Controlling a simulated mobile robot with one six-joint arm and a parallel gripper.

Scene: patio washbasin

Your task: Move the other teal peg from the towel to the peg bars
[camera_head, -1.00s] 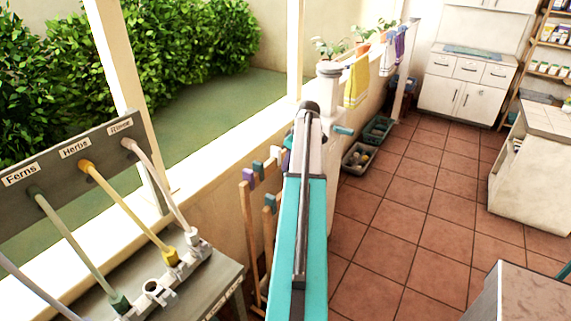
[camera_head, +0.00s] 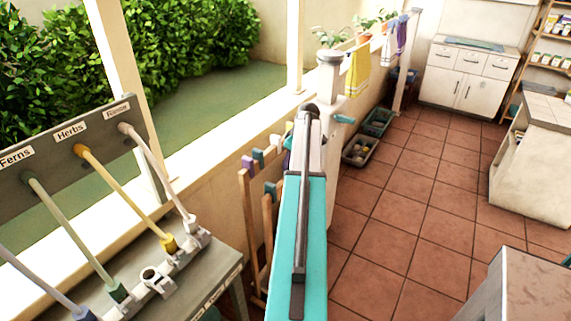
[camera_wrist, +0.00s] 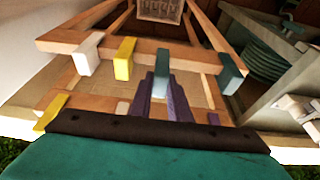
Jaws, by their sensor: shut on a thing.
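In the wrist view my gripper (camera_wrist: 163,100), with dark purplish fingers, is shut on a pale blue-teal peg (camera_wrist: 161,75). The peg stands in front of the upper wooden peg bar (camera_wrist: 200,58); whether it touches the bar is unclear. A white peg (camera_wrist: 88,53) and a yellow peg (camera_wrist: 124,58) are on that bar to its left, and a darker teal peg (camera_wrist: 232,72) is to its right. In the head view my teal arm hides the gripper and part of the peg rack (camera_head: 244,215). A yellow towel (camera_head: 357,73) and a purple towel (camera_head: 401,33) hang farther back.
A bench with labelled hoses (camera_head: 120,190) stands at the left. A white post (camera_head: 331,85) rises behind my arm. Low crates (camera_head: 362,150) stand along the wall. A grey block (camera_head: 520,285) is at the lower right. The tiled floor between is clear.

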